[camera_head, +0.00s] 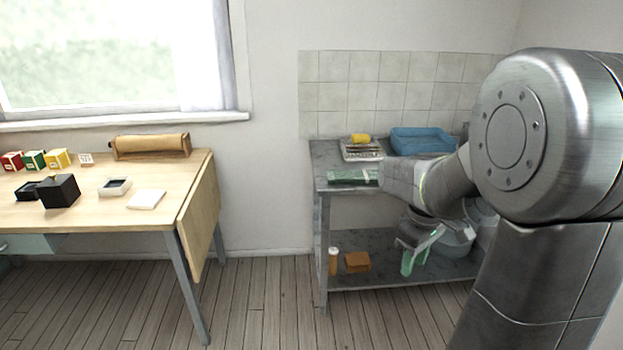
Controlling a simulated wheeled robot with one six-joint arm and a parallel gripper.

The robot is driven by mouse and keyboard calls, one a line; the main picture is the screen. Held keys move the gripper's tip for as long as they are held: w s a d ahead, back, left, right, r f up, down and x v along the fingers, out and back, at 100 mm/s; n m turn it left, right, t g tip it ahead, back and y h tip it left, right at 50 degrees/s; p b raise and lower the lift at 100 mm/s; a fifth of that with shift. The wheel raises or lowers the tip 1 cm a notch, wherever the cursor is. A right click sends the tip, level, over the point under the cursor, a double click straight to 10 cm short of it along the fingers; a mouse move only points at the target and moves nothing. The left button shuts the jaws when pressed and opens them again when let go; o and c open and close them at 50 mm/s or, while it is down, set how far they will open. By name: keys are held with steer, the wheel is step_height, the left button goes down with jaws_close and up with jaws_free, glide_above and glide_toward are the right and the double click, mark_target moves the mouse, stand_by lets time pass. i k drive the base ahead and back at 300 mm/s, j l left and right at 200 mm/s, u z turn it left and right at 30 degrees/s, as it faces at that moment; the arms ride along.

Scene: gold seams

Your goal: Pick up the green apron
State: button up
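A flat, dark green folded cloth, which looks like the green apron (352,177), lies near the front edge of the grey worktop (325,158). The light part of my arm hides its right end or stands right beside it; I cannot tell which. My gripper (412,243) hangs in front of the worktop, lower than the cloth and to its right. It is small and partly mixed with the things behind it, so its finger opening is unclear. I see no cloth in it.
A metal tray (362,155) with a yellow item (360,139) and a blue basin (420,141) stand behind the cloth. The lower shelf holds a green bottle (407,263), a brown block (357,262) and a grey bowl (455,243). A wooden table (150,221) stands left; floor between is clear.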

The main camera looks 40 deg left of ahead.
mark_target(363, 177)
steer(key=i+j+u, duration=0.1)
steer(key=i+u, duration=0.5)
steer(key=u, duration=0.2)
steer(key=i+u, duration=0.45)
steer(key=i+l+u, duration=0.2)
steer(key=u, duration=0.2)
steer(key=i+l+u, duration=0.15)
steer(key=i+l, duration=1)
steer(key=l, duration=0.1)
